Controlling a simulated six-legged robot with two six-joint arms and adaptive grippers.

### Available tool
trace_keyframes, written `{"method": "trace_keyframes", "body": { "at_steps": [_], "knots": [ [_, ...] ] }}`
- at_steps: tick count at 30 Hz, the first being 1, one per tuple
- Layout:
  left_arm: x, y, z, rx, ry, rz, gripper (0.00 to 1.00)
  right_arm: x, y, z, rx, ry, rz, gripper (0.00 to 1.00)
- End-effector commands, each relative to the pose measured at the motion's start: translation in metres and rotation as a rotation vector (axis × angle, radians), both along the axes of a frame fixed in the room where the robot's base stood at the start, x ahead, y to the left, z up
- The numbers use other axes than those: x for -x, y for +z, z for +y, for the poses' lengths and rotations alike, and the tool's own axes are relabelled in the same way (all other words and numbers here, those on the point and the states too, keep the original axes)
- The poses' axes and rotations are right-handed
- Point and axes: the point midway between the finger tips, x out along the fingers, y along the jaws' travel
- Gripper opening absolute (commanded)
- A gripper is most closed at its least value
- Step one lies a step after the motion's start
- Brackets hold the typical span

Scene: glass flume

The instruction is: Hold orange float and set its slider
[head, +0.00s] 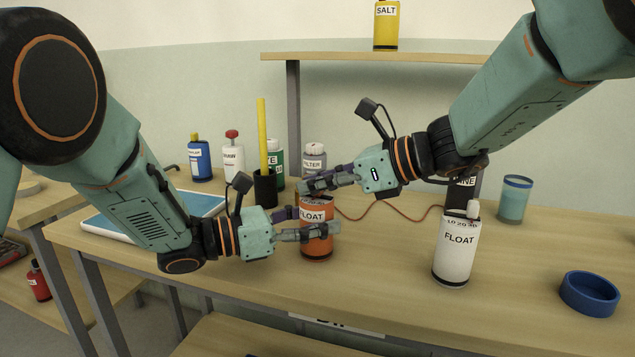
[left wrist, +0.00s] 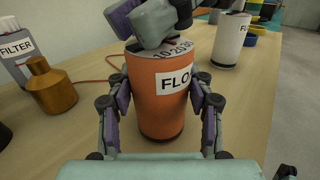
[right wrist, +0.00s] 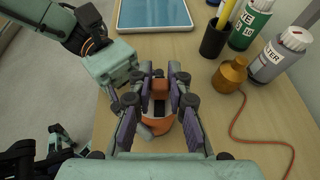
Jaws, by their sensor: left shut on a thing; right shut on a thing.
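The orange float (head: 316,243) is an upright orange cylinder with a white FLOAT label, standing on the bench. Its top carries a number scale, partly seen in the left wrist view (left wrist: 160,105). My left gripper (head: 308,222) is shut around the body of the float, one finger on each side. My right gripper (head: 325,183) is above the float, its fingers shut on the slider (right wrist: 160,90) at the float's top. The slider's exact setting is hidden by the fingers.
A white float (head: 455,250) stands to the right, with a blue ring (head: 589,294) and a teal cup (head: 514,199) beyond. Behind are a black pen cup (head: 265,188), several bottles and a brass bottle (right wrist: 229,75). A red cord (right wrist: 262,143) lies on the bench. A tablet (right wrist: 153,14) lies left.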

Motion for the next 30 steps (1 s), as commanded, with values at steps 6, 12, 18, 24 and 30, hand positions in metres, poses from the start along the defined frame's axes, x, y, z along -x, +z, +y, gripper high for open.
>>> {"method": "trace_keyframes", "body": {
  "at_steps": [6, 12, 18, 24, 30],
  "knots": [
    [0.000, 0.001, 0.000, 0.001, 0.001, 0.000, 0.16, 0.000, 0.000, 0.000, 0.000, 0.000, 0.000, 0.00],
    [0.000, 0.001, 0.000, 0.001, 0.001, 0.000, 0.16, 0.000, 0.000, 0.000, 0.000, 0.000, 0.000, 0.00],
    [0.000, 0.000, 0.000, 0.001, 0.001, 0.000, 0.16, -0.003, 0.000, 0.006, 0.002, 0.001, -0.001, 0.00],
    [0.000, 0.000, 0.000, 0.001, -0.001, 0.000, 0.16, -0.007, 0.000, 0.016, -0.001, 0.000, 0.000, 0.00],
    [0.001, 0.000, -0.001, 0.000, -0.003, -0.001, 0.16, -0.007, 0.000, 0.016, -0.001, 0.000, 0.000, 0.20]
  ]
}}
